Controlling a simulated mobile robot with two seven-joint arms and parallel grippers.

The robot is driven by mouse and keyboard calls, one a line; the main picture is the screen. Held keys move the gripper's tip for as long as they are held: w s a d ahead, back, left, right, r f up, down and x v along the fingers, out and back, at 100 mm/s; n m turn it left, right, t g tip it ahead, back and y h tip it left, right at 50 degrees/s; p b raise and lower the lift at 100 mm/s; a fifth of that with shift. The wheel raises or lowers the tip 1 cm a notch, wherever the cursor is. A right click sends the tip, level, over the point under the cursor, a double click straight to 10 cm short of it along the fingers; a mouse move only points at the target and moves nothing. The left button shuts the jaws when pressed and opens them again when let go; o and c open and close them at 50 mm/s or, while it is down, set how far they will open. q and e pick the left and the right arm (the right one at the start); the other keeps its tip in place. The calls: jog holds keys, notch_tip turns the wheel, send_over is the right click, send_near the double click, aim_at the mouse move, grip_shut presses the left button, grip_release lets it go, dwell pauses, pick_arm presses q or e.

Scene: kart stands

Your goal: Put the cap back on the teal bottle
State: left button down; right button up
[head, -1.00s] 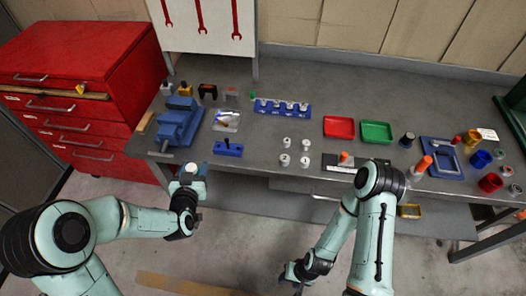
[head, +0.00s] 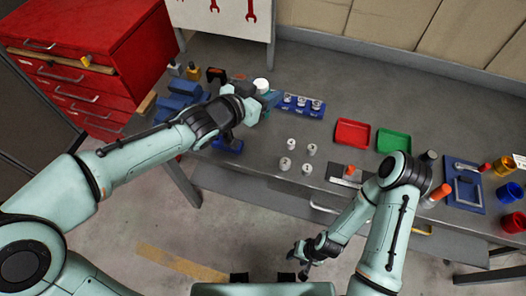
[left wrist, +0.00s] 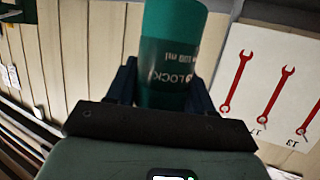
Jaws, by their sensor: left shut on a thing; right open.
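The teal bottle (left wrist: 172,60) is between the fingers of my left gripper in the left wrist view, with pale lettering on its side. Its far end is cut off by the frame. In the head view my left gripper (head: 263,99) is shut on it, above the bench left of the blue rack. A round white top (head: 261,84) shows at the bottle's upper end; I cannot tell whether it is a cap or bare neck. No separate cap can be made out. My right gripper (head: 301,268) is open and empty, low in front of the bench.
The blue rack (head: 302,106) holds several metal-looking pieces. Several white cylinders (head: 291,144) stand in front of it. Red (head: 352,134) and green (head: 393,142) trays lie to the right. A blue vise (head: 181,104) is at left. Bare bench lies between rack and red tray.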

pick_arm(q)
notch_tip(320, 180, down, 16)
jog(key=b, duration=0.7)
jog(key=shift+r, duration=0.15)
pick_arm(e)
jog(key=s+f, duration=0.4)
jog(key=f, duration=0.4)
jog(key=shift+s+f+g, duration=0.2)
jog(key=shift+s+g, duration=0.05)
jog(key=shift+g, duration=0.05)
pick_arm(q)
jog(key=shift+f+b, duration=0.35)
jog(key=shift+f, duration=1.8)
pick_arm(e)
jog(key=shift+s+f, duration=0.1)
jog(key=shift+f, duration=0.2)
pick_arm(q)
jog(key=shift+f, duration=0.15)
jog(key=shift+c, duration=2.2)
grip_release()
pick_arm(e)
jog(key=shift+f, duration=0.2)
